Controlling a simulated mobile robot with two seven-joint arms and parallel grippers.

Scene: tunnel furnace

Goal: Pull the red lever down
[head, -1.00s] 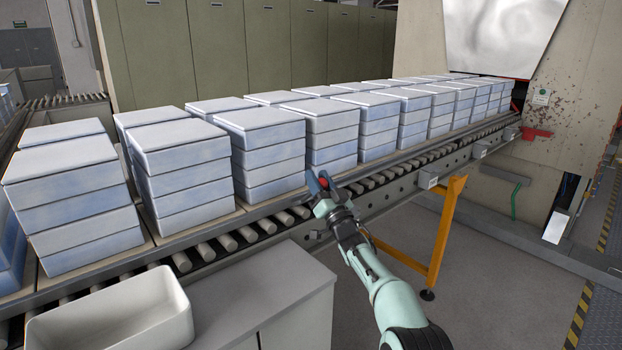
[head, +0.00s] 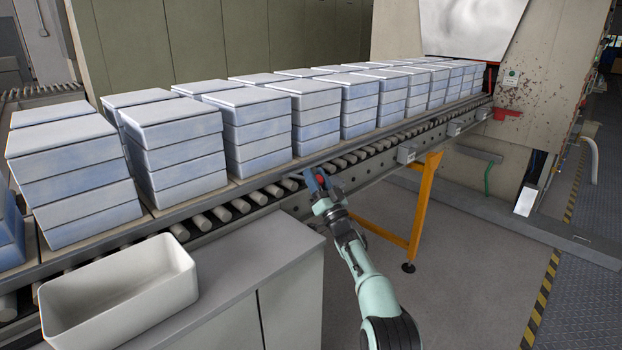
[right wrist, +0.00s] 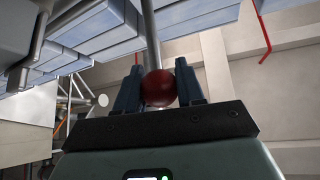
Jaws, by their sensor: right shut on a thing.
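The red lever shows its round red ball knob (right wrist: 158,88) in the right wrist view, with a grey rod (right wrist: 150,35) running from it toward the top of the picture. My right gripper (right wrist: 159,85) is shut on the knob, one dark finger on each side. In the head view my right gripper (head: 320,185) is at the near side of the roller conveyor. A little of the red knob (head: 320,178) shows between its fingers there; the rod is hard to make out. My left gripper is not in view.
The roller conveyor (head: 210,222) carries several stacks of pale blue-white blocks (head: 265,135) toward the furnace wall (head: 535,110). A white bin (head: 125,310) stands on a grey cabinet (head: 255,265) at lower left. An orange support leg (head: 424,205) stands right of my arm. Floor farther right is clear.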

